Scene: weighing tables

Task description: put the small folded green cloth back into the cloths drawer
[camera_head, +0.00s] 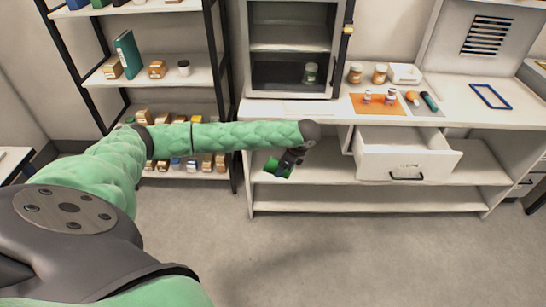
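My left gripper (292,160) reaches in from the left on a green-sleeved arm, in front of the white bench. It appears shut on the small folded green cloth (272,166), whose green shows at and below the fingers; the dark wrist and fingers hide part of it. An open white drawer (385,163) with a dark handle and a small, unreadable label juts out under the bench top, to the right of the gripper and apart from it. The cloth is outside the drawer. My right gripper is not in view.
The white bench top (455,112) holds an orange mat (362,108) with small jars, more jars behind, a white tray (404,74) and a blue frame (491,96). A glass-fronted cabinet (290,96) stands left. A black-framed shelf (196,68) is further left. Grey floor in front is clear.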

